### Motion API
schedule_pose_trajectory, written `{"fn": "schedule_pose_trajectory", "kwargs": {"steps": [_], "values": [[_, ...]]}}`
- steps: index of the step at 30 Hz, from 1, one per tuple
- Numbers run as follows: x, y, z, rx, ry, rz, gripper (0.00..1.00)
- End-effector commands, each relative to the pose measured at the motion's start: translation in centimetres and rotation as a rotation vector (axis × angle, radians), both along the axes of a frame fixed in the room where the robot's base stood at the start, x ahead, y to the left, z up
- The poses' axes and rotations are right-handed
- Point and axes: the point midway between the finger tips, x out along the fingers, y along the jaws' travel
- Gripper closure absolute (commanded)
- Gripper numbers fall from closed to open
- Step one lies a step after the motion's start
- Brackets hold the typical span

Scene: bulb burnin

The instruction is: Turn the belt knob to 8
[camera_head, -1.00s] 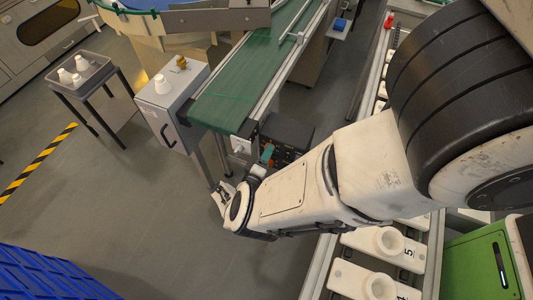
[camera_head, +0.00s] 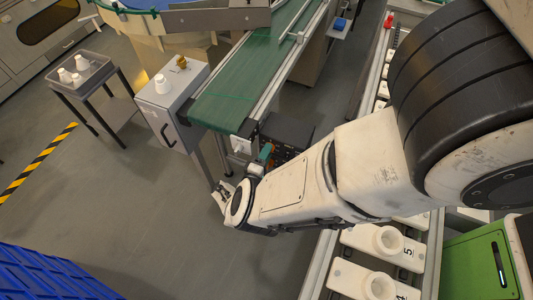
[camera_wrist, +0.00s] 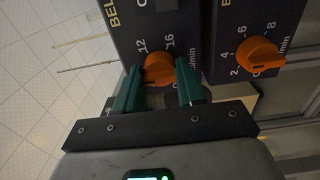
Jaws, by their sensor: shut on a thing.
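The belt knob (camera_wrist: 159,68) is orange and sits on a dark panel (camera_wrist: 125,32) with the letters "BEL" showing in the wrist view. The numerals 12 and 16 show beyond it; the lower part of its dial is hidden by my gripper. My gripper (camera_wrist: 160,80) has its two teal fingers on either side of this knob and is shut on it. I cannot tell which numeral the knob points to. In the head view the dark control box (camera_head: 287,132) is below the green conveyor belt, partly hidden by my arm.
A second orange knob (camera_wrist: 260,55) with numerals 2 to 8 is on the neighbouring panel, close to the right finger. The conveyor (camera_head: 235,85) stands beyond my gripper. A rail with numbered white holders (camera_head: 362,245) is at right. Open floor lies left.

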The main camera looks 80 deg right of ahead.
Motion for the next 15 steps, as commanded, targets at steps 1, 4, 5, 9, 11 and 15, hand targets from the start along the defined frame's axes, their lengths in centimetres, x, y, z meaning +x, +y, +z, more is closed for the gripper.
{"fn": "schedule_pose_trajectory", "kwargs": {"steps": [1, 4, 5, 9, 11, 15], "values": [[0.04, 0.11, -0.16, 0.005, -0.001, 0.001, 0.92], [0.04, 0.11, -0.16, 0.005, -0.001, 0.001, 0.56], [0.04, 0.1, -0.15, 0.005, -0.001, 0.001, 0.53], [0.03, 0.07, -0.1, 0.003, -0.002, 0.001, 0.51], [0.01, 0.06, -0.08, 0.002, -0.001, 0.001, 0.51], [0.15, 0.41, -0.04, 0.003, -0.002, 0.002, 0.51]]}}
